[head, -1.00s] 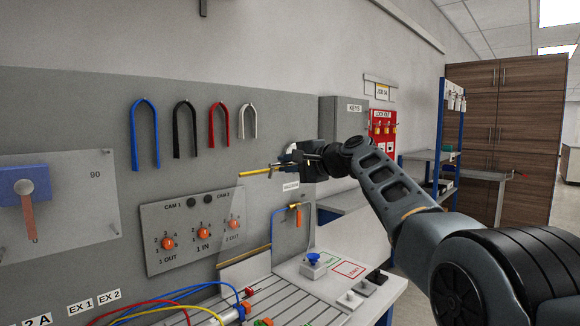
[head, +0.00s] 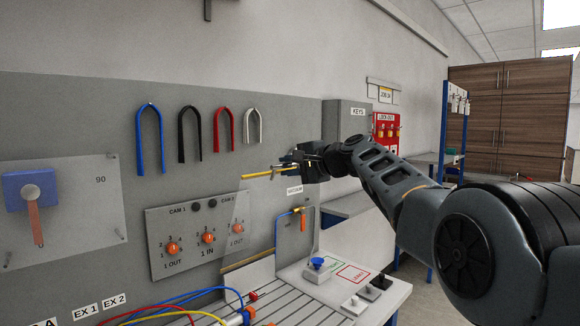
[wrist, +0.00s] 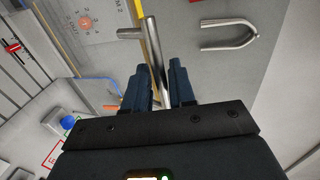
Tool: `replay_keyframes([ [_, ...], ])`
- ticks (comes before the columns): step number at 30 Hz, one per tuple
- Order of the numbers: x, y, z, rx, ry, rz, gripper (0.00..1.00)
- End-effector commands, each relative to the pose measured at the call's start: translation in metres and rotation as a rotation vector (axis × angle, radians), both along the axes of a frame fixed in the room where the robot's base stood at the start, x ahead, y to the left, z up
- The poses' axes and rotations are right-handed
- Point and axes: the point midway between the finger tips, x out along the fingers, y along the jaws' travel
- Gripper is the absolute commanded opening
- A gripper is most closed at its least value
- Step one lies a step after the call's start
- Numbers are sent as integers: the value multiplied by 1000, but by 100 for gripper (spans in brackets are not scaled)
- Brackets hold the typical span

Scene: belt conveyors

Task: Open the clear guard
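The clear guard (head: 238,238) is a see-through panel standing out in front of the right part of the grey switch panel. It has a yellow strip (head: 262,175) along its top and a tan strip along its bottom. In the wrist view, its metal bar handle (wrist: 151,48) runs down between the two fingers of my gripper (wrist: 161,82).
The switch panel (head: 160,250) has several orange knobs. Blue, black, red and white hooks hang above it. A blue push-button box (head: 318,270) and small blocks stand on the bench below. A grey key cabinet (head: 345,118) is on the wall behind my gripper.

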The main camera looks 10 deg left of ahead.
Motion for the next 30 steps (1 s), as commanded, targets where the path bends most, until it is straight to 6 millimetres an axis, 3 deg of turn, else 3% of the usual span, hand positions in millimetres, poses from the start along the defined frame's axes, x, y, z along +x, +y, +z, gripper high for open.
replay_keyframes([
  [14, -1, -3, -1, 0, -1, 1, 31],
  [30, -24, -31, 7, 1, -3, 0, 31],
])
